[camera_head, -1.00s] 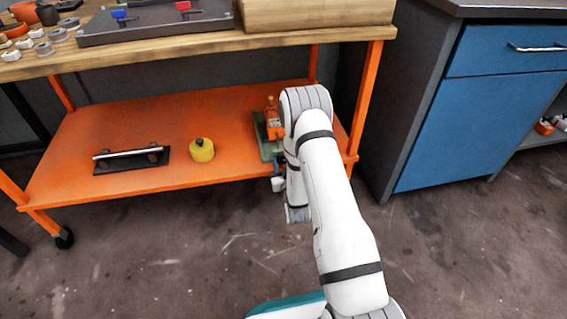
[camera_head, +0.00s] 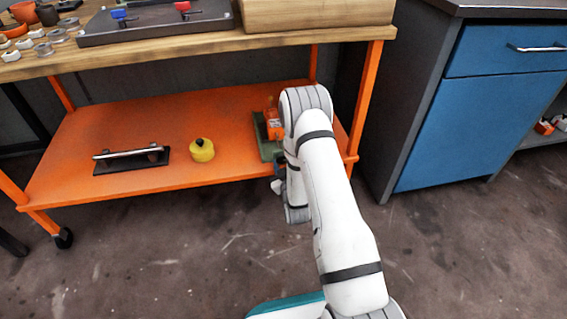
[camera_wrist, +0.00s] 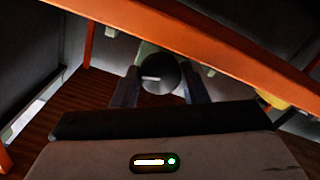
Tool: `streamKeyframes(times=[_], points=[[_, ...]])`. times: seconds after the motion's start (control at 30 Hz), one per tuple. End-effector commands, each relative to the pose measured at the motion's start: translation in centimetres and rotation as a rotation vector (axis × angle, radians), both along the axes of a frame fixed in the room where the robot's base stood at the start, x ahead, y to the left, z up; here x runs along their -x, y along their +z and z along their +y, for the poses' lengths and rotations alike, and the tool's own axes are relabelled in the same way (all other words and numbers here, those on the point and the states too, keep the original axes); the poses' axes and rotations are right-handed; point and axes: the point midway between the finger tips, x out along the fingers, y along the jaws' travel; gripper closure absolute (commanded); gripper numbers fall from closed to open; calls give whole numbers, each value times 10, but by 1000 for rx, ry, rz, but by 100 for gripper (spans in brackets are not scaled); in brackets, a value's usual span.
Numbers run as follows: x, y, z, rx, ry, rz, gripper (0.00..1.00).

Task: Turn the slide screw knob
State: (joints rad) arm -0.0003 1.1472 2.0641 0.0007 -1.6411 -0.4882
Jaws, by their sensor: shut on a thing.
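The slide screw knob (camera_wrist: 160,70) is a dark round disc with a short pale mark, in the upper middle of the wrist view. My gripper (camera_wrist: 160,82) has one finger on each side of the knob and is shut on it. In the head view the slide shows as a green base (camera_head: 262,132) with an orange block (camera_head: 272,122) on it, at the right end of the orange shelf. My arm covers its right part. The knob is not clear there, and only a small part of my gripper end shows below the slide.
The orange shelf (camera_head: 120,115) also holds a yellow knobbed canister (camera_head: 202,150) and a black plate with a bar handle (camera_head: 132,158). The wooden tabletop (camera_head: 190,47) is above. A blue cabinet (camera_head: 480,120) stands to the right. The floor in front is clear.

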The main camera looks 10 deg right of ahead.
Motion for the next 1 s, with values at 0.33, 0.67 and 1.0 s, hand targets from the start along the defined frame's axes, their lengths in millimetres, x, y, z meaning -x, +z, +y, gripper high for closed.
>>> streamKeyframes(times=[0.33,0.67,1.0], points=[[0,0,0,-2,0,1,38],[8,0,0,-2,0,4,38],[64,1,0,-2,1,5,38]])
